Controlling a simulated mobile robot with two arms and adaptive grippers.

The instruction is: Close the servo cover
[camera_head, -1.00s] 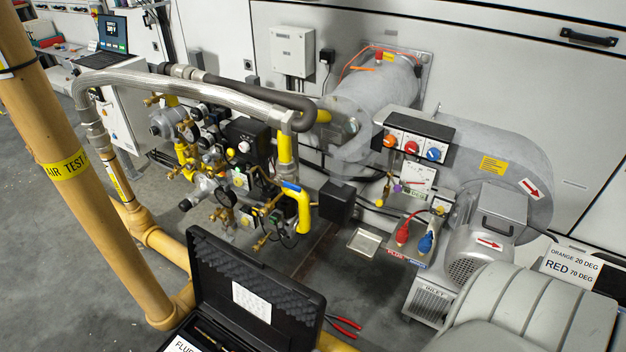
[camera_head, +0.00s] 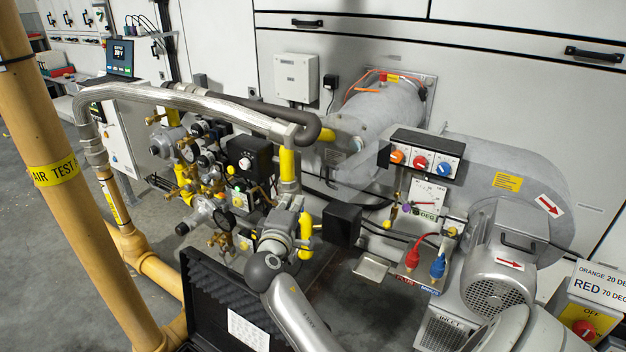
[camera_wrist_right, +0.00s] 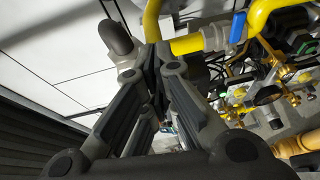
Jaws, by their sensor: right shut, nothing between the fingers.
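A grey unit with orange, red and blue knobs (camera_head: 420,162) sits on the burner, with a dark lid-like panel (camera_head: 422,142) along its top edge. I take this panel for the servo cover; it stands above the knobs and leaves them exposed. My right gripper (camera_head: 296,206) is in front of the yellow gas pipework, left of the black box and well left of the knob unit. In the right wrist view the right gripper (camera_wrist_right: 155,62) has its fingers together and empty, with yellow pipe behind. My left gripper is not in view.
A black box (camera_head: 341,223) is just right of my right gripper. An open black case (camera_head: 215,300) lies below. A thick tan pipe (camera_head: 60,200) stands at left. Red and blue plugs (camera_head: 412,257) are below the knob unit. A switch box (camera_head: 590,318) is at lower right.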

